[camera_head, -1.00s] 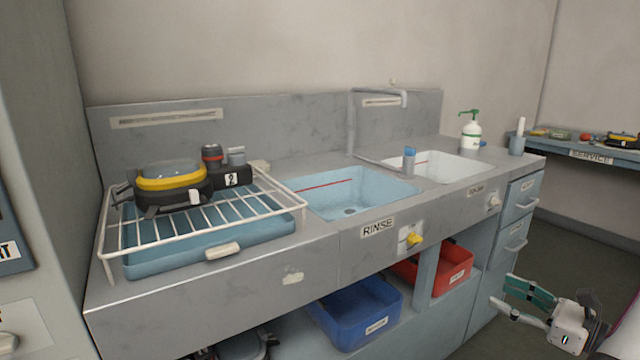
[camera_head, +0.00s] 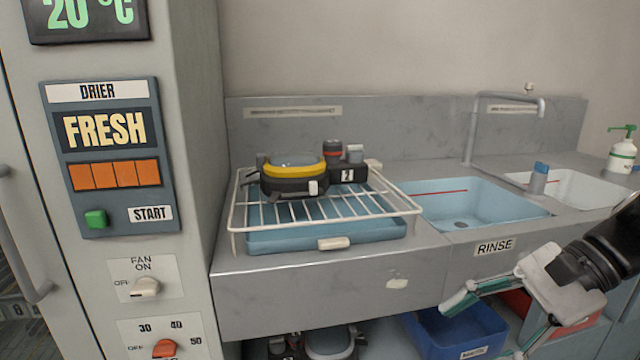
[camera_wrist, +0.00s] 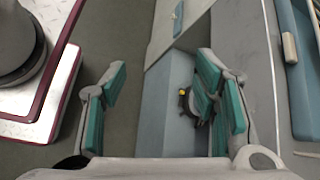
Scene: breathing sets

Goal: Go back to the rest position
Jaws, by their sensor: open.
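My gripper (camera_head: 492,322) is at the lower right of the head view, in front of the sink counter and below its top. Its fingers are spread, with nothing between them. In the wrist view my gripper (camera_wrist: 160,95) is open and empty, with teal pads on both fingers. The floor and a blue-grey cabinet surface show between and beyond the fingers. Part of the right finger overlaps a small dark item with a yellow spot (camera_wrist: 184,93), which I cannot identify.
A drier (camera_head: 105,160) reading FRESH stands at the left. A yellow-and-black breathing set (camera_head: 292,173) lies on the white rack (camera_head: 236,222) on the counter (camera_head: 300,300). A rinse basin (camera_head: 480,198) is right of it. A blue bin (camera_head: 440,335) and red bin (camera_head: 520,303) sit below.

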